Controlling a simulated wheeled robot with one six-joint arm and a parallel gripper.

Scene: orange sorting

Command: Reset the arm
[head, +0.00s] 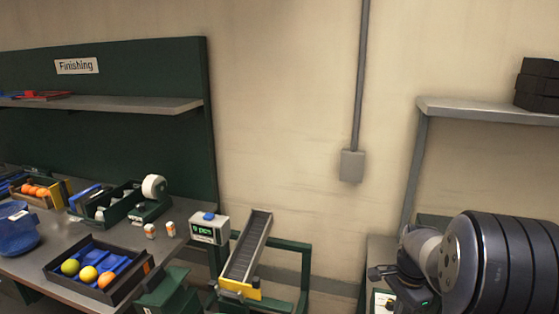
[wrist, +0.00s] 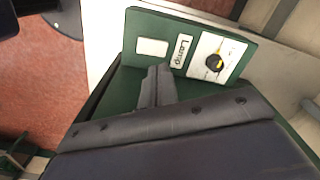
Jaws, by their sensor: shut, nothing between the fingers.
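My arm reaches in from the right edge of the head view. My gripper (head: 382,272) points left there, in front of the bench at the right, and looks small and partly dark. In the wrist view my gripper (wrist: 157,78) has its two grey fingers together with nothing between them. Beyond the fingertips stands a green box (wrist: 135,42) with a label reading "Lamp" (wrist: 181,51) and a black and yellow knob (wrist: 214,62) on a white plate. I cannot tell if the fingers touch the box.
At the left, a workbench holds a dark tray (head: 60,275) with yellow and orange balls. A small display box (head: 208,229) stands near a sloped conveyor (head: 248,250). A shelf (head: 480,108) with black boxes (head: 537,85) hangs at the right.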

